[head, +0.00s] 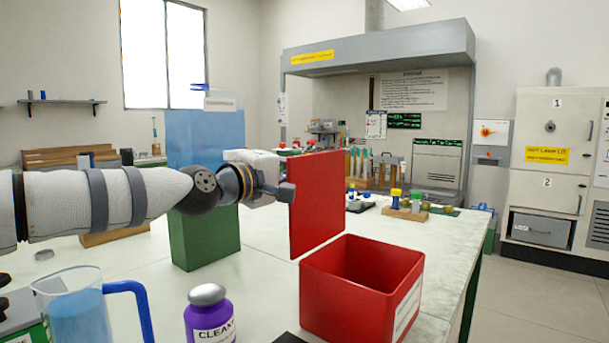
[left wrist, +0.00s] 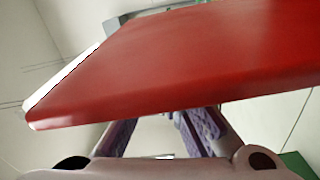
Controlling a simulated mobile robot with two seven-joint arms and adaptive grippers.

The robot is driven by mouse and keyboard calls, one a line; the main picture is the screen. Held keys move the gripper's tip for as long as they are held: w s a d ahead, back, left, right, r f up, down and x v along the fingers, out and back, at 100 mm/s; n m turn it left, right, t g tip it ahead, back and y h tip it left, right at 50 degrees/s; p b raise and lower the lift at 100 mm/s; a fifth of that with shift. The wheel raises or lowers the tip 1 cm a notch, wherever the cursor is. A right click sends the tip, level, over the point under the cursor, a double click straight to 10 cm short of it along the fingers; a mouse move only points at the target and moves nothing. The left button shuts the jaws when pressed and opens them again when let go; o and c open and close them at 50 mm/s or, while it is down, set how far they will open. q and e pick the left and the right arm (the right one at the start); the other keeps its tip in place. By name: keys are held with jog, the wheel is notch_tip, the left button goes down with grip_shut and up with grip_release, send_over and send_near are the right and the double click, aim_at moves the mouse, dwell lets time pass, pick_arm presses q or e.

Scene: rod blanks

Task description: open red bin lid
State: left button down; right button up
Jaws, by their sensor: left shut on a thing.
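The red bin (head: 352,305) stands on the table at the front right, with its top uncovered and its inside showing dark red. Its flat red lid (head: 318,203) stands upright along the bin's left rim. My left gripper (head: 284,191) reaches in from the left and is shut at the lid's left side; its fingertips are partly hidden. In the left wrist view the red lid (left wrist: 190,60) fills the upper part, with the purple-padded fingers (left wrist: 160,122) just below its edge. My right gripper is not in view.
A purple cleaner bottle (head: 209,316) and a blue-handled jug (head: 85,310) stand left of the bin. A green block (head: 206,240) is below my left arm. A rack with small bottles (head: 405,212) stands behind the bin. The tabletop right of the bin is clear.

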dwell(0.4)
pick_arm(q)
jog(key=c, duration=1.7)
grip_release()
jog(key=shift+f, duration=0.25)
jog(key=shift+s+a+r, duration=0.2)
jog(key=shift+s+a, duration=0.05)
jog(key=v, duration=1.1)
jog(key=shift+s+f, duration=0.1)
jog(key=shift+s, duration=0.05)
